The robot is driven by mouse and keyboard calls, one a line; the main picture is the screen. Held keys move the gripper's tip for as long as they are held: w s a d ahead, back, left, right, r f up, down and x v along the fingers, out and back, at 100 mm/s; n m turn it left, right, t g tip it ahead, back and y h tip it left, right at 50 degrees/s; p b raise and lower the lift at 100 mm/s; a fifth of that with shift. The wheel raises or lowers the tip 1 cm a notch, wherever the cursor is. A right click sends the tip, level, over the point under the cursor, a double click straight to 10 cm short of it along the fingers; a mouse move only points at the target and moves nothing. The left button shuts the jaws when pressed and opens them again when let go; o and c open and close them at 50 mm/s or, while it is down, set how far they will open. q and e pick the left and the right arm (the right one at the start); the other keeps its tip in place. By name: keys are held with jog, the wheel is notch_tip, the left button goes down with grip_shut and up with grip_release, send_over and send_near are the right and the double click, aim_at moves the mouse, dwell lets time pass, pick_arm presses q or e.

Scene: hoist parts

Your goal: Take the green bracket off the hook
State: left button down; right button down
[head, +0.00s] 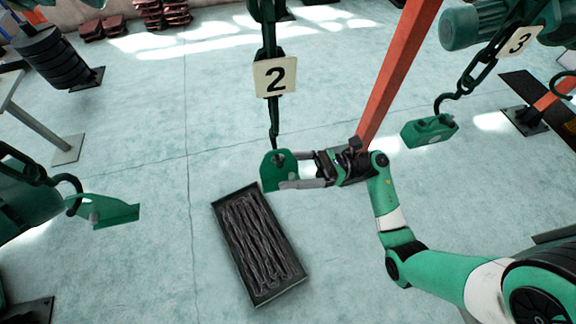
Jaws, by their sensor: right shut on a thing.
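A green bracket (272,174) with a hole in it is at the lower end of the middle hook (273,135), below the plate marked 2 (275,77). My right gripper (292,170) reaches in from the right and is shut on this bracket's right side. The hook's tip meets the bracket's top edge in the picture; I cannot tell whether it still passes through the hole. Another green bracket (115,212) hangs at the left hook (70,183). A green block-like part (428,131) hangs at the hook under plate 3 (519,41). My left gripper is not in view.
A dark tray (236,271) of chains is on the floor below the middle hook. An orange post (398,70) rises just behind my right gripper. Black stacked weights (50,58) stand at the far left. Pale floor between them is clear.

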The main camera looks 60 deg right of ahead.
aim_at(292, 178)
jog(key=shift+s+a+r+m+p, duration=0.35)
jog(key=shift+s+r+m+p, duration=0.1)
jog(key=shift+p, duration=0.3)
jog(key=shift+s+a+f, duration=0.1)
jog(key=shift+s+a+r+p, duration=0.25)
jog(key=shift+s+p, duration=0.05)
jog(key=shift+s+a+r, duration=0.1)
jog(key=shift+s+a, duration=0.05)
jog(key=shift+s, duration=0.1)
jog(key=shift+s+a+r+n, duration=0.25)
jog(key=shift+s+a, duration=0.4)
jog(key=shift+s, duration=0.05)
